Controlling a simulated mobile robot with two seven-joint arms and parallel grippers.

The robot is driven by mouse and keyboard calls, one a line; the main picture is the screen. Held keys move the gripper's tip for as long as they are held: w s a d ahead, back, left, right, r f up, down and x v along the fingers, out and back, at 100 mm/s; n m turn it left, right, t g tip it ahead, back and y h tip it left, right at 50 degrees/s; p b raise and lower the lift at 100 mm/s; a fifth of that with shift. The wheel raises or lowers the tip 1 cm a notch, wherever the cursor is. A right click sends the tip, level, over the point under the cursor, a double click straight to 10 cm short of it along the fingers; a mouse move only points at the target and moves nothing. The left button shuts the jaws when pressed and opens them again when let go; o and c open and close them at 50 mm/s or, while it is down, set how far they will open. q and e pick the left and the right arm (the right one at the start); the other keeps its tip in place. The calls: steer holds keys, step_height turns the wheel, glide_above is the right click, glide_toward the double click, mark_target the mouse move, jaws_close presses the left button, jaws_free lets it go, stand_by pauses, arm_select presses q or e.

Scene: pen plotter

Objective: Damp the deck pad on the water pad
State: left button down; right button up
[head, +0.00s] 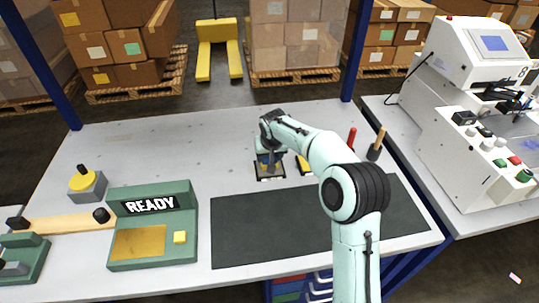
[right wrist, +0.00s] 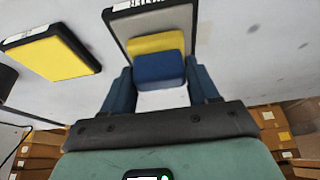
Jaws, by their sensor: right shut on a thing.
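My right gripper (head: 268,158) is over the water pad (head: 270,178), a grey pad in a black frame near the middle of the table. In the right wrist view, the gripper (right wrist: 160,78) has its two blue fingers shut on the deck pad (right wrist: 158,68), a small block with a blue part and a yellow part. The deck pad is directly over the water pad, whose grey surface (right wrist: 178,20) and "WATER" label show behind it. I cannot tell whether the two touch. My left gripper is not in view.
A yellow pad in a black tray (head: 304,164) lies just right of the water pad. A red-handled tool (head: 351,139) and a wooden-handled one (head: 377,145) stand further right. A dark mat (head: 270,232) lies in front. A green "READY" box (head: 152,225) stands left.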

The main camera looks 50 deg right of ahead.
steer(key=shift+f, duration=0.5)
stand_by(1.1)
steer(key=shift+r+p, duration=2.65)
steer(key=shift+r, duration=1)
steer(key=shift+f, duration=0.1)
